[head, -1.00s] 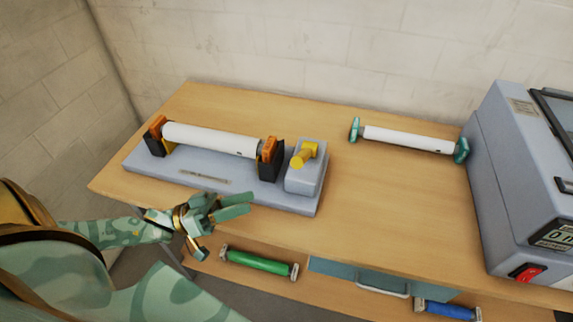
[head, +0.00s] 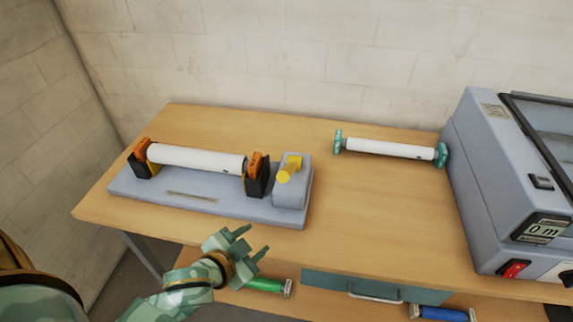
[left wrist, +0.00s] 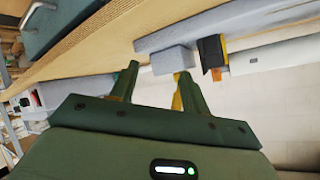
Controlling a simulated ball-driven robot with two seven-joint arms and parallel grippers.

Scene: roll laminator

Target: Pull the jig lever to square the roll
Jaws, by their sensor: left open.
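The jig (head: 215,201) is a grey base on the wooden table, with a white roll (head: 197,157) lying across two black holders with orange tops. Its yellow lever (head: 289,169) sits on a grey block (head: 291,193) at the right end, leaning toward the front. My left gripper (head: 254,240) is open and empty, in front of and below the lever, apart from it. In the left wrist view, the jig's block (left wrist: 174,60) shows beyond the open fingers, and the yellow lever (left wrist: 177,97) is partly hidden by one finger. My right gripper is not in view.
A second white roll with teal ends (head: 390,149) lies at the back. A grey laminator (head: 480,175) with a red switch stands at the right. A teal drawer (head: 335,286), green roll (head: 265,285) and blue roll (head: 443,313) are below the tabletop. The table's middle is clear.

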